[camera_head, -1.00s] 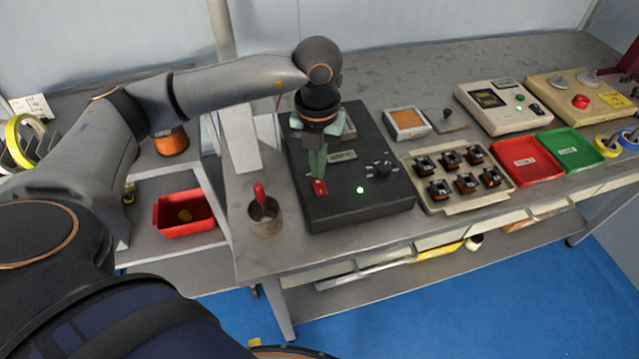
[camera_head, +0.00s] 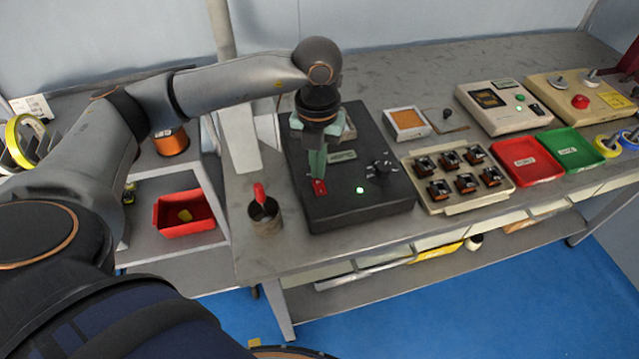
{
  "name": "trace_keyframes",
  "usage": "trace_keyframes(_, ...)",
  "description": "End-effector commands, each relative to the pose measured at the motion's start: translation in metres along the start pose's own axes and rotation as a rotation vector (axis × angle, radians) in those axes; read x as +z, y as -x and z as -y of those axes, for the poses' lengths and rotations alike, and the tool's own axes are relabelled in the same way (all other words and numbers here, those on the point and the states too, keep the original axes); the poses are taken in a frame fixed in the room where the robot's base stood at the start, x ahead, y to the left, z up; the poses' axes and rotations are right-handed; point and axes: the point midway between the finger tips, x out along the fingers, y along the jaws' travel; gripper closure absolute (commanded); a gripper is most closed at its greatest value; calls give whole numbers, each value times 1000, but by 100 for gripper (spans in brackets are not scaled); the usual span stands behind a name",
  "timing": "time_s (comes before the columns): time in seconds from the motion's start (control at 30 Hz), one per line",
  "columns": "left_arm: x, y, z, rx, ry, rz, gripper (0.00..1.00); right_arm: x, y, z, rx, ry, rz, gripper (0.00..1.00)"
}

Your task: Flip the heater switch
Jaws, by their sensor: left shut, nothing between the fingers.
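The fingers hide part of the switch's back edge and some of the box top. My right gripper is not in view.
A metal cup (camera_head: 265,217) with a red-handled tool stands left of the box. Right of it are a tray of several coils (camera_head: 437,207), a red tray (camera_head: 527,160) and a green tray (camera_head: 572,149). Two beige instruments (camera_head: 503,108) stand behind. Bench front is clear.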

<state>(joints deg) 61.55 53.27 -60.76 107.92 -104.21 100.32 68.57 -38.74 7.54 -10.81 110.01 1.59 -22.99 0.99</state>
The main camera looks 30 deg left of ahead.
Motion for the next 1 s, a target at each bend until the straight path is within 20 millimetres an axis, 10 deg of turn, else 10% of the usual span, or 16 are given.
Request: trace_keyframes(1.0,0,-8,0,0,0,0,100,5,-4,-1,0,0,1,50)
